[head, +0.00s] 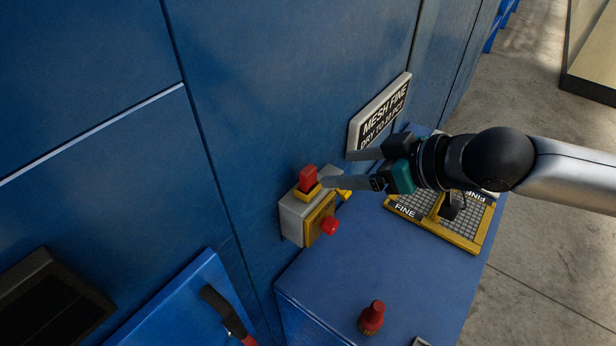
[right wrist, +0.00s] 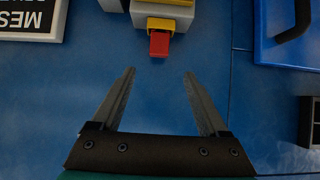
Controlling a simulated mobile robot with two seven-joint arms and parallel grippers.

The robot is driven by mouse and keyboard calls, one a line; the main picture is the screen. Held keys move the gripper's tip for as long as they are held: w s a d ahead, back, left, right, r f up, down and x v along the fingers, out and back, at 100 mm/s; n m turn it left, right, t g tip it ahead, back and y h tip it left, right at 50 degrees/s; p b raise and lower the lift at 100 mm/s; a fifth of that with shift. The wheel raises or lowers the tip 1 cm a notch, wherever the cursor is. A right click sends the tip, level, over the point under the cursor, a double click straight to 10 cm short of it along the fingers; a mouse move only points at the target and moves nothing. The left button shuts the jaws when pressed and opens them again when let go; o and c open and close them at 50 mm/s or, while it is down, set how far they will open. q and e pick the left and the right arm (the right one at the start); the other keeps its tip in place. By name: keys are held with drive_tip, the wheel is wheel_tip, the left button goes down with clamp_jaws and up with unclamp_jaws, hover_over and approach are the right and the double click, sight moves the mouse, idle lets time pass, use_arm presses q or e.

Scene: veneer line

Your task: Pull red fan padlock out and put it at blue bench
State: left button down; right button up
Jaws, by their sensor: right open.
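The red fan padlock (head: 309,178) appears as a small red block on the yellow collar of a grey box on the blue wall. In the right wrist view the red block (right wrist: 159,44) lies beyond the fingertips, roughly centred between them. My right gripper (head: 335,168) is open and empty, its fingers pointing at the padlock, with one fingertip close beside it in the head view. The open fingers also show in the wrist view (right wrist: 159,73). The blue bench (head: 390,265) stands below and right of the box. My left gripper is out of view.
A yellow-framed mesh tray (head: 463,243) marked FINE and a red knob-shaped item (head: 371,318) are on the bench. The grey box (head: 297,222) has a red button (head: 330,225). A "MESH FINE" sign (head: 379,112) is above. The bench's middle is clear.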

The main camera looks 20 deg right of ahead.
sight(312, 172)
drive_tip(key=shift+x, duration=2.55)
drive_tip(key=shift+f+p+x, duration=0.25)
drive_tip(key=shift+p+x, duration=0.25)
drive_tip(key=shift+x, duration=2.2)
drive_tip(key=shift+s+d, duration=0.1)
drive_tip(key=shift+d, duration=0.1)
drive_tip(key=shift+c, duration=0.3)
clamp_jaws()
